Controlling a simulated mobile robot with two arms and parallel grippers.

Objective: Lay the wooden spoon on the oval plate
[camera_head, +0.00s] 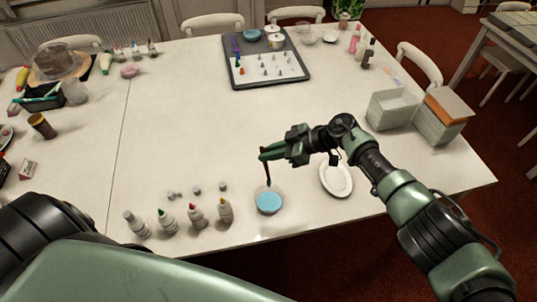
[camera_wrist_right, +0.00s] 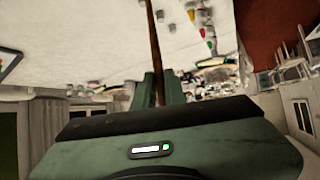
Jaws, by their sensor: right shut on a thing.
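My right gripper (camera_head: 268,153) is shut on the dark brown wooden spoon (camera_head: 268,174), which hangs down from the fingers. The spoon's lower end meets the small bowl of blue stuff (camera_head: 269,202) in the picture; I cannot tell whether it is in the bowl or above it. The right wrist view shows the spoon's brown handle (camera_wrist_right: 154,50) between the green fingers (camera_wrist_right: 154,90). The white oval plate (camera_head: 337,181) lies empty on the table, right of the bowl and partly behind the right arm. My left gripper is out of view.
Several small bottles (camera_head: 196,213) stand left of the bowl, with small metal tips behind them. A dark tray (camera_head: 307,77) with nozzles lies at the back. Stacked white boxes (camera_head: 392,109) stand at the right. The table's middle (camera_head: 185,115) is clear.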

